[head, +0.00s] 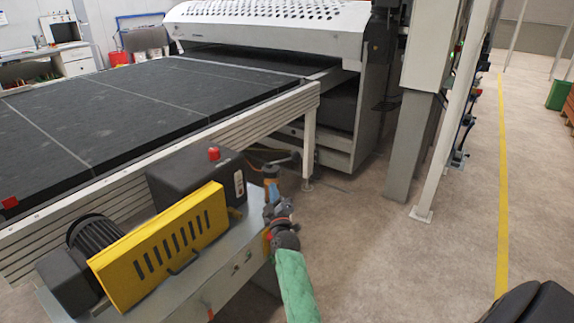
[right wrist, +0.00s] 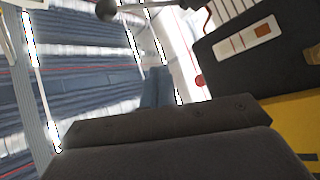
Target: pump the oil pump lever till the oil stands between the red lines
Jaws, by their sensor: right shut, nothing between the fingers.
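The oil pump unit has a dark tank (head: 190,178) with a red cap on top. A small pale gauge plate (head: 239,183) is on the tank's end face; it also shows in the right wrist view (right wrist: 249,36), with an orange patch. The oil level against any red lines is too small to read. A dark lever (head: 284,161) with a knob stands just behind my right gripper (head: 271,188). A black ball knob (right wrist: 106,10), likely the lever's, shows at the top of the right wrist view. My right gripper is shut and empty, beside the tank's end. My left gripper is out of view.
A yellow slotted guard (head: 160,250) and a black motor (head: 92,235) sit on the same grey bench (head: 225,265). The black conveyor bed (head: 150,100) lies behind, with a metal leg (head: 309,150) near the lever.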

